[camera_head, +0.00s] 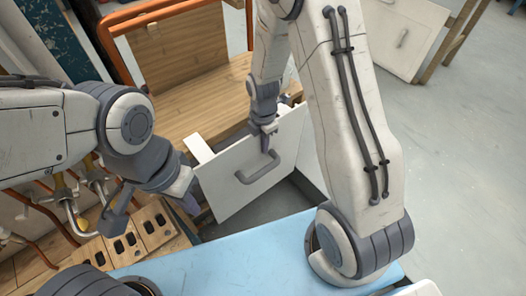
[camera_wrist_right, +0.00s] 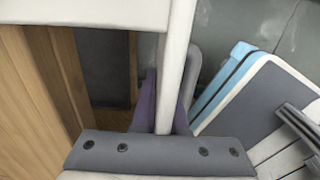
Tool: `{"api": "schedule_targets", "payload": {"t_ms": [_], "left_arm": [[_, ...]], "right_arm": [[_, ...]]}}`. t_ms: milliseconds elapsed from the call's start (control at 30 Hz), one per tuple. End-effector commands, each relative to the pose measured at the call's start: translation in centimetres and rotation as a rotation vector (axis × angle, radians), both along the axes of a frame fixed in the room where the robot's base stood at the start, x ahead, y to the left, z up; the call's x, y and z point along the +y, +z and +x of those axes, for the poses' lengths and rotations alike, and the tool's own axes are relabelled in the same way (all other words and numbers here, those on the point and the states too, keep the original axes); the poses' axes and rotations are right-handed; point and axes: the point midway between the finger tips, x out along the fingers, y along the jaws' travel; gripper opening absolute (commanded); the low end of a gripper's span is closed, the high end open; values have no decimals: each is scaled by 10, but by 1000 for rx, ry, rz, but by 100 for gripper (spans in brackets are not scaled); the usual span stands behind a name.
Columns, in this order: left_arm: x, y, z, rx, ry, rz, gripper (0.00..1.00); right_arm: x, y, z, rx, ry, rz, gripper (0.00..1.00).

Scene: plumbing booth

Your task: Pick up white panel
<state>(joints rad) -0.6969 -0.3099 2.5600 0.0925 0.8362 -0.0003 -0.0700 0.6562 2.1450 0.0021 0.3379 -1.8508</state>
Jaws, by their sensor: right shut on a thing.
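The white panel (camera_head: 236,166) with a grey bar handle (camera_head: 258,168) is tilted in the middle of the head view. My right gripper (camera_head: 266,128) is shut on the panel's upper edge, above the handle. In the right wrist view the panel (camera_wrist_right: 178,50) shows edge-on as a pale strip between the fingers of my right gripper (camera_wrist_right: 165,108). My right arm hides some of the area behind the panel.
A wooden surface (camera_head: 190,105) with an orange tubular frame (camera_head: 107,42) lies behind the panel. Copper pipes and valves (camera_head: 68,205) and a wooden board with dark slots (camera_head: 152,226) are at left. A white cabinet (camera_head: 400,35) stands at the back right. Grey floor (camera_head: 455,165) at right is clear.

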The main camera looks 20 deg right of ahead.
Motion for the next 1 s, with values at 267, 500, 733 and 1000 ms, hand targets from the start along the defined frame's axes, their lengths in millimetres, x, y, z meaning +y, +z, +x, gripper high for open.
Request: {"api": "schedule_targets", "payload": {"t_ms": [267, 500, 733, 1000], "left_arm": [[0, 16, 0, 0, 0, 0, 0], [0, 32, 0, 0, 0, 0, 0], [0, 47, 0, 0, 0, 0, 0], [0, 55, 0, 0, 0, 0, 0]], "right_arm": [[12, 22, -16, -1, 3, 0, 0], [37, 46, -52, -1, 6, 0, 0], [62, 68, -89, -3, 6, 1, 0], [78, 80, -112, -3, 2, 1, 0]]}}
